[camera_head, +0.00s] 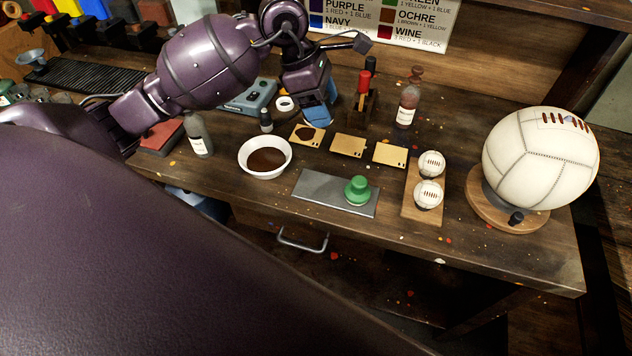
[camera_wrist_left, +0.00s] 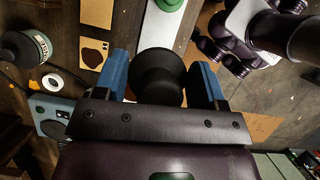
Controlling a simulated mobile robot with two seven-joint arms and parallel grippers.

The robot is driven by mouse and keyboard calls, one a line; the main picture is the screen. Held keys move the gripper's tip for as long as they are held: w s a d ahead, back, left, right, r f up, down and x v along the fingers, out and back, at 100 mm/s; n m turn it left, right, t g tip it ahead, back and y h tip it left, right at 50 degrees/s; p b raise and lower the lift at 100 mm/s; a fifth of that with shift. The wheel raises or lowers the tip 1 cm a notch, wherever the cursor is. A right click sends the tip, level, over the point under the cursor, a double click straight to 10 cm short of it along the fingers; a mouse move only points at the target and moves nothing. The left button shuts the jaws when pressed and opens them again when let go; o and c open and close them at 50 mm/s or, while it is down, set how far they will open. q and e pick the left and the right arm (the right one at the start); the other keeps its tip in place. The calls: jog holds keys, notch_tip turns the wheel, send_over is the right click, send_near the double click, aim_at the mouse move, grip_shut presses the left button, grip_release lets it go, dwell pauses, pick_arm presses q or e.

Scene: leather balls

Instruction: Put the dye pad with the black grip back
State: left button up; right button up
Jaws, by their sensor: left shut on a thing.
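My left gripper (camera_head: 318,118) is over the far side of the workbench, just above and behind a tan card with a dark brown patch (camera_head: 306,133). In the left wrist view, its blue fingers (camera_wrist_left: 165,82) are shut on a round black grip (camera_wrist_left: 158,72), the dye pad with the black grip. The pad's underside is hidden there, and I cannot make the pad out in the head view. A pad with a green grip (camera_head: 357,190) stands on the grey metal plate (camera_head: 315,190). My right gripper does not show.
A white bowl of brown dye (camera_head: 265,157) stands left of the cards. A wooden rack (camera_head: 363,108) with red-topped and black-topped tools and a bottle (camera_head: 407,98) stand behind. Two small balls rest on a wooden board (camera_head: 411,205); a large white ball (camera_head: 540,160) is at right.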

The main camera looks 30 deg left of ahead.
pick_arm(q)
jog(key=shift+s+d+r+m, duration=0.1)
jog(key=shift+s+d+m, duration=0.1)
jog(key=shift+s+m, duration=0.35)
notch_tip(320, 180, down, 15)
jog(key=shift+a+f+p, duration=0.1)
jog(key=shift+f+p, duration=0.05)
jog(key=shift+p, duration=0.4)
jog(key=shift+f, duration=0.4)
notch_tip(320, 180, down, 4)
jog(key=shift+r, duration=0.1)
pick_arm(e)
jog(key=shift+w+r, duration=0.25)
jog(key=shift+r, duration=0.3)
pick_arm(q)
jog(key=shift+f, duration=0.3)
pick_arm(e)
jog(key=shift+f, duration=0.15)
